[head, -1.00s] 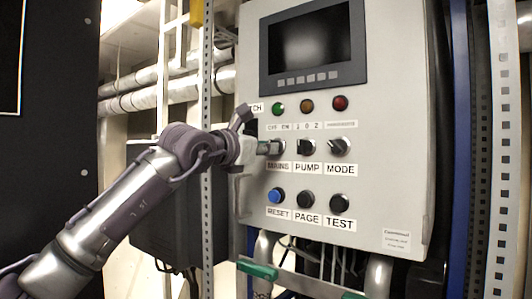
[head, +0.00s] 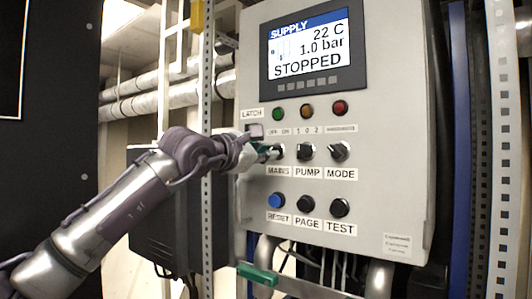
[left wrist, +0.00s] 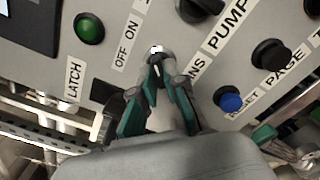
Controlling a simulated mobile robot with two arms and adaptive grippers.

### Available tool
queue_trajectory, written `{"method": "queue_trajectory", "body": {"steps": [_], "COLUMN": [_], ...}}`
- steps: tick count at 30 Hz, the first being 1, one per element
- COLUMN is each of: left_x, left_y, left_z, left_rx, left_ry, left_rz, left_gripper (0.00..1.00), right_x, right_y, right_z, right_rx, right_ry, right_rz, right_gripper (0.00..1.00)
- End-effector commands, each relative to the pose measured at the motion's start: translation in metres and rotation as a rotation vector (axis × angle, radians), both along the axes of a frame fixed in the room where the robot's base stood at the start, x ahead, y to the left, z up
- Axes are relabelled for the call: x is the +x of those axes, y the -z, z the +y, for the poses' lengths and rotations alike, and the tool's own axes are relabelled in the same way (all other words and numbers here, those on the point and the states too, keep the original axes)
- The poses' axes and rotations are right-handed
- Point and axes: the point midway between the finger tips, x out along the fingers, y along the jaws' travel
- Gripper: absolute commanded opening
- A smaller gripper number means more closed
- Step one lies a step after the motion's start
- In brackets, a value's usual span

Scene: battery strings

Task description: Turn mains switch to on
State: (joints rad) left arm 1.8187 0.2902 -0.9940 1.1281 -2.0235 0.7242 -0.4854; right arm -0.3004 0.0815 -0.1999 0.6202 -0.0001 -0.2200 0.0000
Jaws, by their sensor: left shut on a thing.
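The mains switch (head: 276,152) is a black rotary knob on the grey control panel (head: 385,150), above the MAINS label and below the OFF ON label. My left gripper (head: 268,151) is shut on it from the left. In the left wrist view the green-padded fingers of the left gripper (left wrist: 158,70) close around the mains switch (left wrist: 156,50), and a light mark shows on the knob between the tips. The fingers hide most of the knob. The screen (head: 305,45) is lit and reads SUPPLY, 22 C, 1.0 bar, STOPPED. My right gripper is not in view.
The PUMP knob (head: 306,151) and MODE knob (head: 340,151) sit close to the right. The blue RESET button (head: 277,200) and the black PAGE and TEST buttons are below. Green, amber and red lamps are above. The LATCH label (head: 252,113) is near the panel's left edge.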

Motion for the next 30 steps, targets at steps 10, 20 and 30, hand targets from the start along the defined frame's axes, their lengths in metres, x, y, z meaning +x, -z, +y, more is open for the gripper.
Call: {"method": "queue_trajectory", "body": {"steps": [10, 20, 30], "left_x": [0.0002, 0.0000, -0.0096], "left_y": [0.0013, 0.0006, -0.0001], "left_z": [-0.0005, -0.0003, 0.0086], "left_rx": [0.009, 0.007, 0.006], "left_ry": [-0.001, 0.000, -0.001], "left_rz": [-0.004, -0.004, -0.005], "left_gripper": [0.00, 0.36, 0.36], "right_x": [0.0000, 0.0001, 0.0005], "right_y": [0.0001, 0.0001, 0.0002], "right_z": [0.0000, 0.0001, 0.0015], "right_rx": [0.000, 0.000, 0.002], "right_ry": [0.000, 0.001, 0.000], "right_rz": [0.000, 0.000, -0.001], "right_gripper": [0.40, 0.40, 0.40]}}
